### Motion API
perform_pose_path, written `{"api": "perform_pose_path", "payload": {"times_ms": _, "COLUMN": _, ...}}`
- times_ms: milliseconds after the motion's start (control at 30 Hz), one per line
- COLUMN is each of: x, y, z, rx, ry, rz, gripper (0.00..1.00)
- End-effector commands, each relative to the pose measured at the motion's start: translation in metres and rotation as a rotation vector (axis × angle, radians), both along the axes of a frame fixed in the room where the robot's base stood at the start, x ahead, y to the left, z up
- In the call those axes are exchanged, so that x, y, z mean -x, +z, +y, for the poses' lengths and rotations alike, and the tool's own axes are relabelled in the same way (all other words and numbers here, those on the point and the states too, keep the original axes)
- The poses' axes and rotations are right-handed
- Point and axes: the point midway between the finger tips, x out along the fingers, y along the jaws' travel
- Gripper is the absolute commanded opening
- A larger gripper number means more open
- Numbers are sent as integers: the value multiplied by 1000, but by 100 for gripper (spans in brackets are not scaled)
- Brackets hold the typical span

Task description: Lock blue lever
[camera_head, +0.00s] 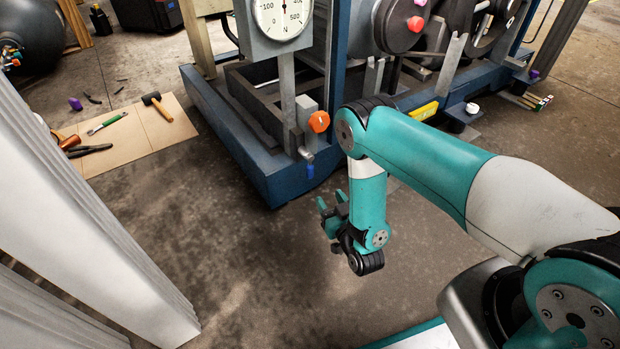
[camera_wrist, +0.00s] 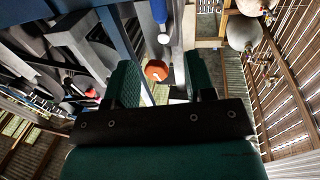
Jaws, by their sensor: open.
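The blue lever (camera_head: 310,171) is a small handle hanging from a grey fitting low on the compressor's blue frame, near the front corner. In the wrist view, the blue lever (camera_wrist: 160,12) shows at the top edge, above a round pale end. My gripper (camera_head: 331,203) is just right of and below the lever in the head view, apart from it. In the wrist view, my gripper (camera_wrist: 162,75) is open and empty, with its green fingers spread. An orange knob (camera_head: 318,121) is above the lever; the orange knob (camera_wrist: 156,70) shows between the fingers in the wrist view.
The blue compressor frame (camera_head: 262,178) stands behind the lever, with a gauge (camera_head: 284,15) above. A yellow block (camera_head: 423,111) is farther right. Tools lie on cardboard (camera_head: 135,137) at left. A pale column (camera_head: 80,210) stands at near left. Floor before the frame is clear.

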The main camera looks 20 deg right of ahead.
Motion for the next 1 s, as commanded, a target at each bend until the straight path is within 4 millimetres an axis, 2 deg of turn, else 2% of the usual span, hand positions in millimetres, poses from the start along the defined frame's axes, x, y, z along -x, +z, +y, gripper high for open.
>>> {"api": "perform_pose_path", "payload": {"times_ms": 33, "x": -6, "y": -7, "z": 1, "rx": 0, "ry": -1, "rz": -3, "gripper": 50}}
{"api": "perform_pose_path", "payload": {"times_ms": 200, "x": -22, "y": -7, "z": 2, "rx": 0, "ry": -1, "rz": -3, "gripper": 50}}
{"api": "perform_pose_path", "payload": {"times_ms": 600, "x": -110, "y": -3, "z": 12, "rx": -1, "ry": 0, "rz": -3, "gripper": 50}}
{"api": "perform_pose_path", "payload": {"times_ms": 800, "x": -130, "y": -1, "z": 14, "rx": 0, "ry": -3, "rz": 1, "gripper": 50}}
{"api": "perform_pose_path", "payload": {"times_ms": 1000, "x": -136, "y": 0, "z": 16, "rx": 0, "ry": 1, "rz": 1, "gripper": 50}}
